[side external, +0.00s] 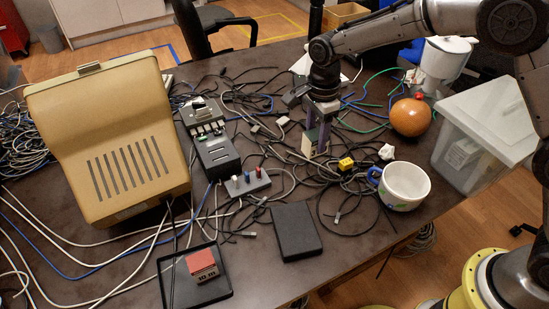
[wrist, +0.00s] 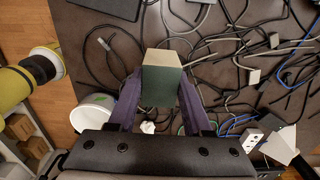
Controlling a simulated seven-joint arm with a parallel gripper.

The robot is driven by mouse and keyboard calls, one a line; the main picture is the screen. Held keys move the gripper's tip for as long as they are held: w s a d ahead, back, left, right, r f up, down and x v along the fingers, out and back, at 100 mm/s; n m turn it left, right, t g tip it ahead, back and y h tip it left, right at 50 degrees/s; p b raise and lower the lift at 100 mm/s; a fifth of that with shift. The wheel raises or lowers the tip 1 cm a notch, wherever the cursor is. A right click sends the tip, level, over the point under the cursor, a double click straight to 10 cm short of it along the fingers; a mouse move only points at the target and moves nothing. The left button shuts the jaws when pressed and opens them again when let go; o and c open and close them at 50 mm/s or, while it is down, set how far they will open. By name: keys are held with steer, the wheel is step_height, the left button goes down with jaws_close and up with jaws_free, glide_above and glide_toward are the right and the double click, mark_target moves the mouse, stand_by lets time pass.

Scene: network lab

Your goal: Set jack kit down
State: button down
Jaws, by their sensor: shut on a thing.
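My gripper (side external: 319,128) points down over the cable-strewn middle of the table. It is shut on a small box, the jack kit (side external: 310,143). In the wrist view the box (wrist: 162,80) sits upright between the two purple fingers of my gripper (wrist: 160,92), with a beige face and a grey-green face showing. The box is low, close to the cables, but I cannot tell whether its bottom touches the table.
A black tray (side external: 172,287) holding a red block (side external: 201,264) lies at the front. A flat black box (side external: 296,230) lies right of it. A white mug (side external: 405,187), an orange round object (side external: 411,117) and a clear bin (side external: 470,150) stand right. Loose cables surround the gripper.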

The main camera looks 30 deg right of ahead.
steer(key=w+a+f, duration=0.1)
steer(key=w+f, duration=0.2)
steer(key=w, duration=0.1)
steer(key=w+a+f, duration=0.2)
steer(key=w+f, duration=0.1)
steer(key=w, duration=0.1)
steer(key=w+a+f, duration=0.1)
steer(key=w+f, duration=0.2)
steer(key=w, duration=0.1)
steer(key=shift+w+a+f, duration=0.35)
steer(key=shift+a, duration=0.05)
steer(key=shift+w+f, duration=0.15)
steer(key=shift+f, duration=1.55)
steer(key=shift+f, duration=0.1)
steer(key=shift+c, duration=1.6)
jaws_free()
steer(key=shift+f, duration=0.1)
step_height(320, 180, up, 12)
steer(key=shift+r, duration=0.2)
